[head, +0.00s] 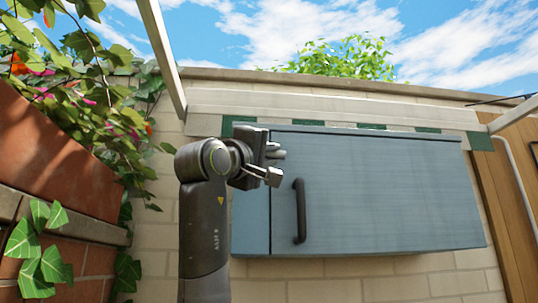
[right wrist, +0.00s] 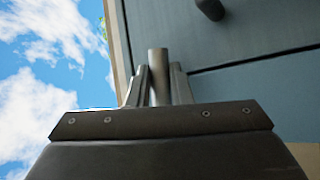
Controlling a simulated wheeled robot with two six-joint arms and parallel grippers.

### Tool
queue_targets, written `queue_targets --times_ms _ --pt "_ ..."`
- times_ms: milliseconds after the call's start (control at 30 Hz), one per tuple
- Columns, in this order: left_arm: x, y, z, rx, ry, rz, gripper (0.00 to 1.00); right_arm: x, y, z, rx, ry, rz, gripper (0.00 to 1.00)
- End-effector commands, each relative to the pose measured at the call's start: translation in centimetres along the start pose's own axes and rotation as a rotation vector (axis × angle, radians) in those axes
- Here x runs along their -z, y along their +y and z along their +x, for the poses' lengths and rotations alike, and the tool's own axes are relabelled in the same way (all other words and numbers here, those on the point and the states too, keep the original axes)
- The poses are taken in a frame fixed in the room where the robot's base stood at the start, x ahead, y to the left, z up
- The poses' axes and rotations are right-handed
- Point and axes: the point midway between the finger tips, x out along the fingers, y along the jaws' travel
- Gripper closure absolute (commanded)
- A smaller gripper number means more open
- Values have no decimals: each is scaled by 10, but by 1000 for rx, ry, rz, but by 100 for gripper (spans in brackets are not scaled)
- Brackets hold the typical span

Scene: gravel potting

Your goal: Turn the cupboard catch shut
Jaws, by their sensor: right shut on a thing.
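The blue-grey cupboard (head: 375,190) hangs on the wall, its door closed flush with the narrow side panel at the left. A dark vertical handle (head: 300,211) is on the door; its end may be the dark knob at the top of the right wrist view (right wrist: 210,8). My right gripper (head: 271,161) is at the cupboard's upper left, left of and above the handle. In the right wrist view its fingers (right wrist: 157,88) are shut around the grey catch (right wrist: 158,72), which stands upright between them there. The fingers hide the catch's base. My left gripper is not in view.
A brick planter (head: 50,165) with leafy flowers stands at the left. A wooden fence (head: 515,180) is at the right. The space before the door is clear.

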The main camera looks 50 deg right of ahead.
Motion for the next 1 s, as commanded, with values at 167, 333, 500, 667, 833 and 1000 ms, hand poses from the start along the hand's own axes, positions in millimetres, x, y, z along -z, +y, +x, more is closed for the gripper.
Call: queue_targets --times_ms 167,333,500,667,833,1000 --pt "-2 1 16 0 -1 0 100 -1 -1 0 -36 46 -57 100" --pt "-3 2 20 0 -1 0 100 0 3 2 -59 72 -89 100" --pt "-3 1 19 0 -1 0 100 1 4 3 -59 73 -92 100" --pt "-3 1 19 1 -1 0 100 1 4 3 -59 73 -92 71" --pt "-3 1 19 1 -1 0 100 1 4 3 -59 73 -91 59" --pt "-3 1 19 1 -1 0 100 1 4 2 -59 72 -91 59"
